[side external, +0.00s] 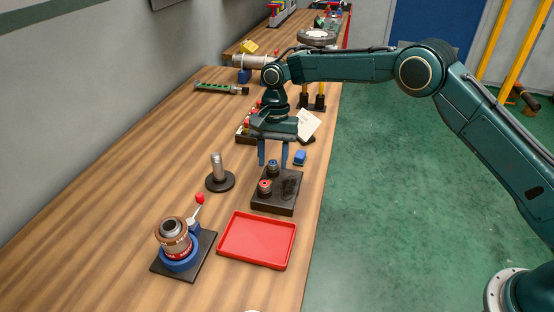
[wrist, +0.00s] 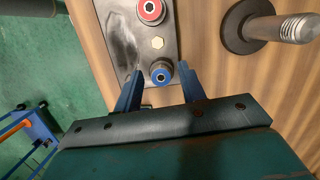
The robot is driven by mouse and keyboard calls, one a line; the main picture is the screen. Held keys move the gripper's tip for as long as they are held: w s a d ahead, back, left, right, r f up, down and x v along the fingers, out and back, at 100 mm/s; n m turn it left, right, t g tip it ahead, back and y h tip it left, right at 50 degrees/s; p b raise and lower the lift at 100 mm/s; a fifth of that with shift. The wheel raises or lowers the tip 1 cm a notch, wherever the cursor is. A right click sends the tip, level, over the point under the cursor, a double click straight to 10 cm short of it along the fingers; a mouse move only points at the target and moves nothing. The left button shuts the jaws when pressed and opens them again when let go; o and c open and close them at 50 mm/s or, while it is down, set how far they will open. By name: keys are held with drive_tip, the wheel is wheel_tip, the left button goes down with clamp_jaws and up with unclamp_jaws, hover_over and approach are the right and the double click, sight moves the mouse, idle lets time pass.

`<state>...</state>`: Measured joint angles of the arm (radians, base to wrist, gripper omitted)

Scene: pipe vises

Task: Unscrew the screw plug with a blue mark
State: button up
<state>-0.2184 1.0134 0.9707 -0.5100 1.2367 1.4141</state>
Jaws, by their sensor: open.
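The screw plug with a blue mark (wrist: 161,73) sits on a dark block (wrist: 122,28), with a blue ring around a dark centre hole. It also shows in the side external view (side external: 272,166) at the far end of the block. My gripper (side external: 273,165) points down over it. In the wrist view my gripper (wrist: 157,75) is open, with one blue finger on each side of the plug. I cannot tell whether the fingers touch it.
A red tray (side external: 257,240) lies in front of the block. A vise (side external: 176,247) holding a brown and silver fitting stands at the front left. A threaded post on a round base (side external: 220,179) stands left of the block. A small blue item (side external: 300,157) lies to the right.

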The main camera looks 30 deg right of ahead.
drive_tip(key=m, duration=0.3)
drive_tip(key=m+t, duration=0.1)
drive_tip(key=m, duration=0.3)
drive_tip(key=shift+y, duration=0.4)
drive_tip(key=m+t, duration=0.1)
drive_tip(key=m, duration=0.4)
drive_tip(key=shift+m, duration=0.4)
drive_tip(key=shift+c, duration=0.2)
clamp_jaws()
drive_tip(key=n, duration=0.3)
drive_tip(key=shift+n+g, duration=0.3)
drive_tip(key=n, duration=0.4)
drive_tip(key=shift+g, duration=0.3)
drive_tip(key=n+g+h, duration=0.1)
drive_tip(key=n, duration=0.5)
drive_tip(key=shift+n, duration=0.4)
